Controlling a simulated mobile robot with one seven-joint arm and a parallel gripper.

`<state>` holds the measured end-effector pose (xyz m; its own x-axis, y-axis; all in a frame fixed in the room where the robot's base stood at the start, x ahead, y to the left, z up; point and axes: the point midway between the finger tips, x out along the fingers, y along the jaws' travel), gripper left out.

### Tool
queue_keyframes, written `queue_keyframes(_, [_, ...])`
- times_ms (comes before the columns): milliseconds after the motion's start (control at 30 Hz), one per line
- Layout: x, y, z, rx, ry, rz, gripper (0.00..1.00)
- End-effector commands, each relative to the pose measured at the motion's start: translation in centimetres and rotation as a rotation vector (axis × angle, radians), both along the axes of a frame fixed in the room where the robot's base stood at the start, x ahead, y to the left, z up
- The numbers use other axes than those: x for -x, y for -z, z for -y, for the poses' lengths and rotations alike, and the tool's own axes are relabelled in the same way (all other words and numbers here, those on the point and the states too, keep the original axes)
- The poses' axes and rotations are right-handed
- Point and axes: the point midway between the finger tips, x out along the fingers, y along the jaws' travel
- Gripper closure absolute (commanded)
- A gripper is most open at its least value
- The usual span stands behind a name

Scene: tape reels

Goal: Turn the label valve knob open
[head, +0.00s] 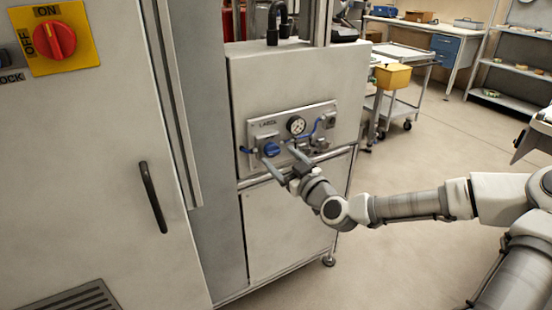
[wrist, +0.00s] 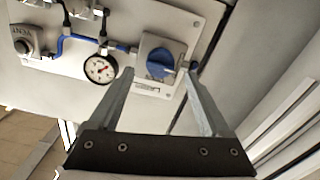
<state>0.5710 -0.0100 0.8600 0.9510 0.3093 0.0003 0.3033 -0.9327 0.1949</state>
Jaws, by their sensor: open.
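The blue label valve knob (head: 271,149) sits at the lower left of a metal panel marked LABEL (head: 312,118) on the pale cabinet front. In the wrist view the blue knob (wrist: 160,64) faces the camera on a grey square plate, right of the gauge. My gripper (head: 277,153) is in front of the knob, with its fingers spread. In the wrist view the fingertips (wrist: 161,70) lie to the left and right of the knob. I cannot tell whether they touch it.
A round gauge (head: 296,125) and blue tubing share the panel. A grey rail (head: 262,178) runs below it. A tall cabinet with a red switch (head: 54,40) and black handle (head: 152,196) stands at left. The floor (head: 440,170) at right is clear around my arm.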

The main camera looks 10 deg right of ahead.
Motion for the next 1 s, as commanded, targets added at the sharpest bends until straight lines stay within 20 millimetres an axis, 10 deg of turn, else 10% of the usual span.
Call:
queue_keyframes(567, [-2.9, 0.0, -0.9, 0.000, 0.000, -0.001, 0.19])
queue_keyframes(1000, [-2.9, 0.0, -0.9, 0.000, 0.000, -0.001, 0.94])
